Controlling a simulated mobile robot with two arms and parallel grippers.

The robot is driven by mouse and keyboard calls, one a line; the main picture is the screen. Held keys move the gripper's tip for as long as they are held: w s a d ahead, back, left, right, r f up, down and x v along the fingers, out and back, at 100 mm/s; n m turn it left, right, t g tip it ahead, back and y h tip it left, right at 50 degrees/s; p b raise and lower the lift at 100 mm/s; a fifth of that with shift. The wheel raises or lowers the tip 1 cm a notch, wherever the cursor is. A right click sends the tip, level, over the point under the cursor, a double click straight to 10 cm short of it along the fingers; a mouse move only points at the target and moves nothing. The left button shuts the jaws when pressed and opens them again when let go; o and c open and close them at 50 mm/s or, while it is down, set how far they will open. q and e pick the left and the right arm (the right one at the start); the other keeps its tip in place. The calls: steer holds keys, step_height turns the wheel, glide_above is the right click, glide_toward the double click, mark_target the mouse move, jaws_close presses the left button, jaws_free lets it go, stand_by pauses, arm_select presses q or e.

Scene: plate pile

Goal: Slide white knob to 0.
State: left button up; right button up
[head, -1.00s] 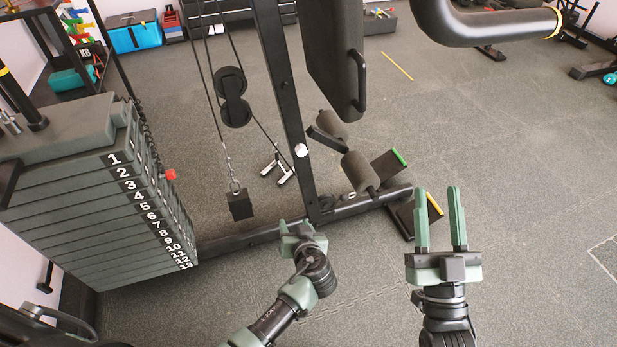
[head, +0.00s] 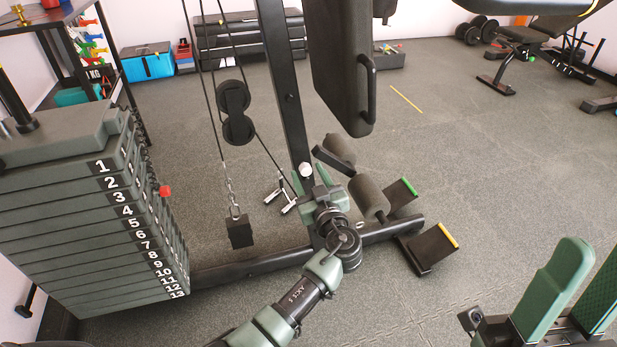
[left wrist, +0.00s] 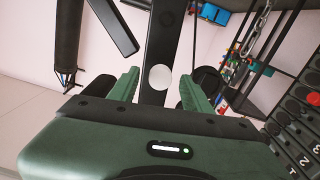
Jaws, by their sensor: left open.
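The round white knob (head: 305,169) sits on the black upright post (head: 284,95) of the weight machine. It also shows in the left wrist view as a white disc (left wrist: 160,77) on the post. My left gripper (head: 310,178) is open at the knob; in the left wrist view its green fingers (left wrist: 160,88) stand on either side of knob and post. I cannot tell whether they touch it. My right gripper (head: 590,262) is open and empty at the lower right, partly cut off. I see no 0 mark on the post.
The weight stack (head: 95,225) with numbered plates and a red pin (head: 165,191) stands at the left. A black pad (head: 340,70) hangs right of the post, with foam rollers (head: 368,196) and footrests (head: 432,250) below. The floor at right is open.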

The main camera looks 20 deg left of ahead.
arm_select(q)
steer(key=shift+w+a, duration=0.1)
jaws_close()
stand_by(1.4)
